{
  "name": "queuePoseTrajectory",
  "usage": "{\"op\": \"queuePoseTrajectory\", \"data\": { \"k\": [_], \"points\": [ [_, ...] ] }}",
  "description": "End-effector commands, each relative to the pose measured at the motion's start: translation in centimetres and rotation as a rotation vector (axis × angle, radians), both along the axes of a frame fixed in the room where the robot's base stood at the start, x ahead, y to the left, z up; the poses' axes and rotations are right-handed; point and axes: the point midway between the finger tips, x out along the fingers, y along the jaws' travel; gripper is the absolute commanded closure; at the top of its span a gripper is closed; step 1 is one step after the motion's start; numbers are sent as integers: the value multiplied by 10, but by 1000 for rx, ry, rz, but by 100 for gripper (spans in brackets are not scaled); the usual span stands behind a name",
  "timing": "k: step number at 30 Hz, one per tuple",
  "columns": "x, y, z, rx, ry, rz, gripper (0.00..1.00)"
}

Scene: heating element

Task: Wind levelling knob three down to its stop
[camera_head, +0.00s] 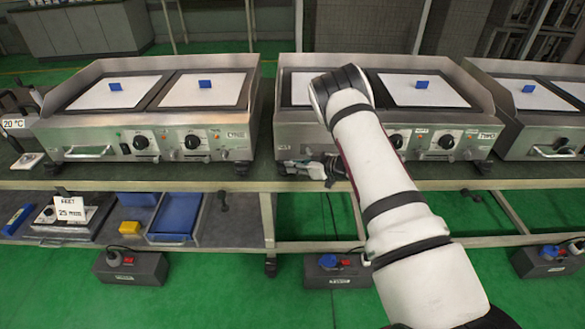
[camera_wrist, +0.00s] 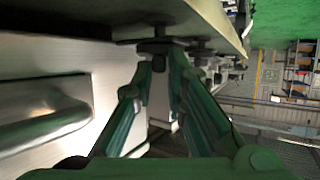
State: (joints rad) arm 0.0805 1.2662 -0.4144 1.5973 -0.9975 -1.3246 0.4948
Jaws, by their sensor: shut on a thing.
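My gripper (camera_wrist: 160,68) has green fingers that converge in the wrist view on a dark levelling knob (camera_wrist: 156,47) under a metal body. The fingertips are closed on the knob and hide part of it. I read no number on the knob. In the head view my gripper (camera_head: 325,168) is at the lower front left of the middle griddle (camera_head: 440,108), the one labelled TWO. There my arm covers part of the griddle's front, and the knob cannot be made out. Another dark foot (camera_wrist: 201,50) shows farther along in the wrist view.
Griddle ONE (camera_head: 75,135) stands to the left and a third griddle (camera_head: 500,118) to the right on the same bench (camera_head: 240,185). The drain drawer (camera_wrist: 40,115) is close to my gripper. Below are blue trays, a yellow block (camera_head: 130,227) and socket boxes.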

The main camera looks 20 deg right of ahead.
Motion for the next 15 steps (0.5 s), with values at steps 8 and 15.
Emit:
{"op": "queuePoseTrajectory", "data": {
  "k": [8, 15],
  "points": [
    [6, -4, -1, -2, -3, 78, 100],
    [6, -3, -1, -2, -1, 95, 100]
  ]
}}
